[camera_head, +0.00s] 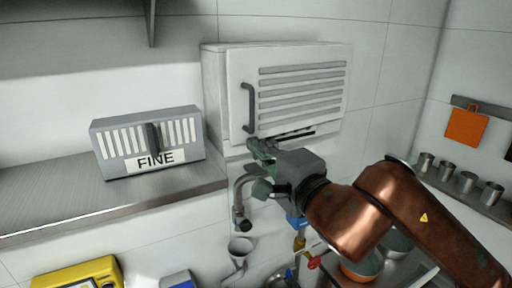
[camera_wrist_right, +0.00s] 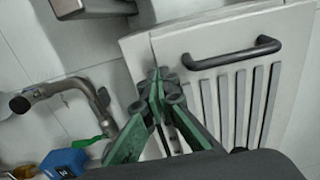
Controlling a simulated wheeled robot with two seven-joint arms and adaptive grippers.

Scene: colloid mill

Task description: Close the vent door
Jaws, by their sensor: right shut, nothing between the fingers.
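The vent door (camera_head: 300,125) is a white panel with grey slats on the front of a white wall box (camera_head: 213,95). Its dark grey handle (camera_head: 249,107) stands upright near the left edge. I cannot tell for sure whether the door is fully flush with the box. My right gripper (camera_head: 259,148) is just below the handle, at the door's lower left corner. In the right wrist view its green fingers (camera_wrist_right: 158,80) are shut and empty, close to the panel's edge beside the handle (camera_wrist_right: 235,54); contact is unclear. My left gripper is not in view.
A grey box marked FINE (camera_head: 150,145) stands on a metal shelf (camera_head: 60,215) at the left. A pipe with a valve (camera_head: 240,200) runs below the vent box. Metal cups (camera_head: 466,181) stand on a shelf at the right. An orange board (camera_head: 466,126) hangs above them.

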